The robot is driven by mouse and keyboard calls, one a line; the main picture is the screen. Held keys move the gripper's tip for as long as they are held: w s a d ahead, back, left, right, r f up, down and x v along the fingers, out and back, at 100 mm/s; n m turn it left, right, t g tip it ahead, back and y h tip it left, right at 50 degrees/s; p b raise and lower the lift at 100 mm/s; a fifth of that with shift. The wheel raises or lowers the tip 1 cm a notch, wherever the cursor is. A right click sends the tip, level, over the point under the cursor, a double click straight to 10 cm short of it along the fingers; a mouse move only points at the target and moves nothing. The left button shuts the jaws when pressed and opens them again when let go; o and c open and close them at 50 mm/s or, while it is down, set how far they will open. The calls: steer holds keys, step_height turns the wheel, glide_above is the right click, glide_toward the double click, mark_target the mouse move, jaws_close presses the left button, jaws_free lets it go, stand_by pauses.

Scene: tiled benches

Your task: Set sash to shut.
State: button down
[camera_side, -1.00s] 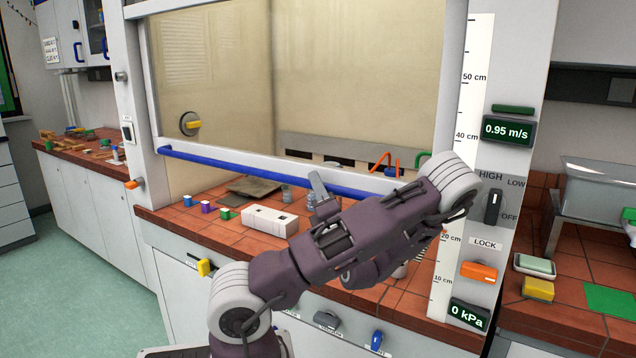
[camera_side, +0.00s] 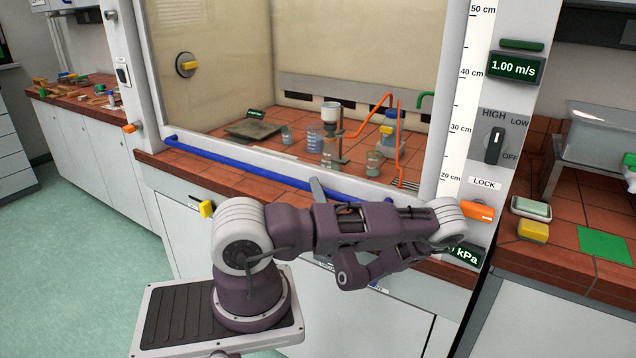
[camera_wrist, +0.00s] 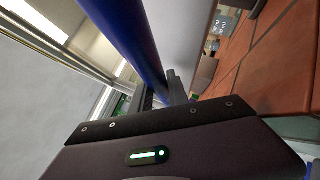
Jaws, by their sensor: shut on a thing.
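The sash (camera_side: 275,160) is a clear pane with a pale lower frame and a blue handle bar (camera_side: 235,166) along its front. In the side view it hangs low, with the bar close above the bench's front edge; red tiles show below the bar, and I cannot tell the exact gap under the frame. My gripper (camera_side: 318,190) is at the right part of the bar. In the wrist view the bar (camera_wrist: 128,38) runs down between the fingers of my gripper (camera_wrist: 160,92), which are shut on it.
Glassware, a stand (camera_side: 338,140) and orange tubing (camera_side: 399,125) stand behind the pane. An orange lock lever (camera_side: 478,211) sits on the right post, below a dial (camera_side: 494,146) and a green display (camera_side: 514,67) reading 1.00 m/s. A yellow knob (camera_side: 207,209) juts from the cabinet front.

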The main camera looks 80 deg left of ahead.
steer(key=c, duration=1.5)
jaws_free()
steer(key=shift+c, duration=0.2)
steer(key=v, duration=0.7)
steer(key=shift+o, duration=1.3)
steer(key=shift+s+r+m+h, duration=0.15)
steer(key=shift+r+m+h, duration=0.2)
steer(key=shift+m, duration=0.25)
steer(key=a+m, duration=0.1)
steer(key=a, duration=0.1)
steer(key=s+a+r+m+t+h, duration=0.1)
steer(key=a, duration=0.2)
steer(key=a+r+m+h, duration=0.1)
steer(key=a, duration=0.1)
steer(key=shift+s+a+t, duration=0.25)
steer(key=shift+s+t, duration=0.05)
steer(key=shift+s, duration=0.05)
